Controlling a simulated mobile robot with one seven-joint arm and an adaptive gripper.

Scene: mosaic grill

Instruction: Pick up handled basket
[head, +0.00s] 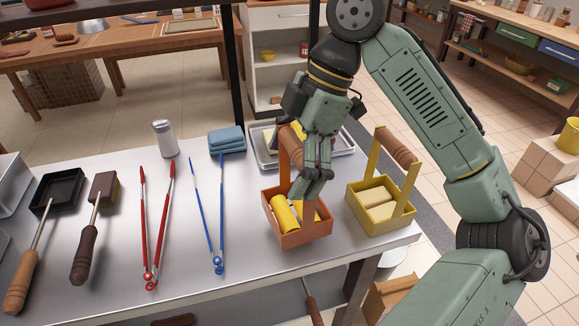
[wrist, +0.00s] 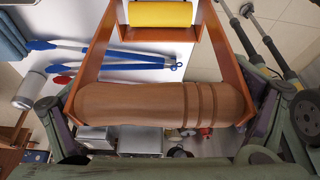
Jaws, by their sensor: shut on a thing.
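An orange handled basket (head: 304,238) is at the right part of the steel table, with a yellow roll (head: 286,213) inside. My gripper (head: 309,187) is above it, shut on the basket at its brown wooden handle. In the wrist view the handle (wrist: 150,102) lies across the picture between my fingers, with the orange side bars running away from it. The basket looks upright; I cannot tell whether its base touches the table. A second handled basket, yellow (head: 381,224), stands apart to its right near the table edge, holding pale blocks.
Blue tongs (head: 207,215) and red tongs (head: 157,225) lie to the left. A metal tray (head: 343,146) and folded blue cloths (head: 227,141) are behind. A shaker (head: 164,139) stands at the back. A dark post (head: 232,70) rises behind the table.

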